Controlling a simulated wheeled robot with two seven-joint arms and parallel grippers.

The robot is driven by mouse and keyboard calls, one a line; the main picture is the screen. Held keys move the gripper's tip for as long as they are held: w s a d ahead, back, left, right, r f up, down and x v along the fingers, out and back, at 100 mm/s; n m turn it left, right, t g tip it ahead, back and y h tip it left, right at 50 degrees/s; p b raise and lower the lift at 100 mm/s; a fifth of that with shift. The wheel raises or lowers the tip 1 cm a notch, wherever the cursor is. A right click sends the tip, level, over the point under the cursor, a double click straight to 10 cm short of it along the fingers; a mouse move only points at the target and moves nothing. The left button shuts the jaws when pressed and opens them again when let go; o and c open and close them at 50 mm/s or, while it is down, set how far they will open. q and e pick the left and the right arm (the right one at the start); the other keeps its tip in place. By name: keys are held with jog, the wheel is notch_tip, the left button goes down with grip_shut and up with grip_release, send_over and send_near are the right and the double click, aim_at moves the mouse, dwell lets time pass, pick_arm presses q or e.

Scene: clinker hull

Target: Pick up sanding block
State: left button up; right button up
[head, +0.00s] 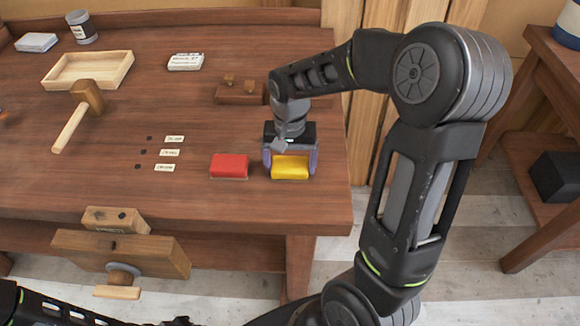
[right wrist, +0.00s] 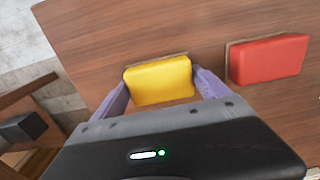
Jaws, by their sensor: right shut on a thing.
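A yellow block (head: 290,168), taken as a sanding block, is at the right end of the wooden bench. My right gripper (head: 290,163) comes down over it from above and is shut on it, one purple finger on each side. In the right wrist view the yellow block (right wrist: 159,80) sits between the fingers, close to the bench top; I cannot tell whether it is lifted. A red block (head: 229,166) of like shape lies just left of it, apart from the gripper. It also shows in the right wrist view (right wrist: 268,60). My left gripper is not in view.
A mallet (head: 80,113), a wooden tray (head: 89,70), a small wooden holder (head: 240,92) and a white labelled box (head: 186,62) are on the bench (head: 200,118). Small labels (head: 169,153) lie left of the red block. A vise (head: 120,254) sticks out at the front.

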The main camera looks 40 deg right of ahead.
aim_at(290, 164)
jog(key=c, duration=0.4)
jog(key=shift+r, duration=0.15)
notch_tip(290, 164, up, 10)
jog(key=shift+f+b, duration=0.1)
jog(key=shift+b, duration=0.55)
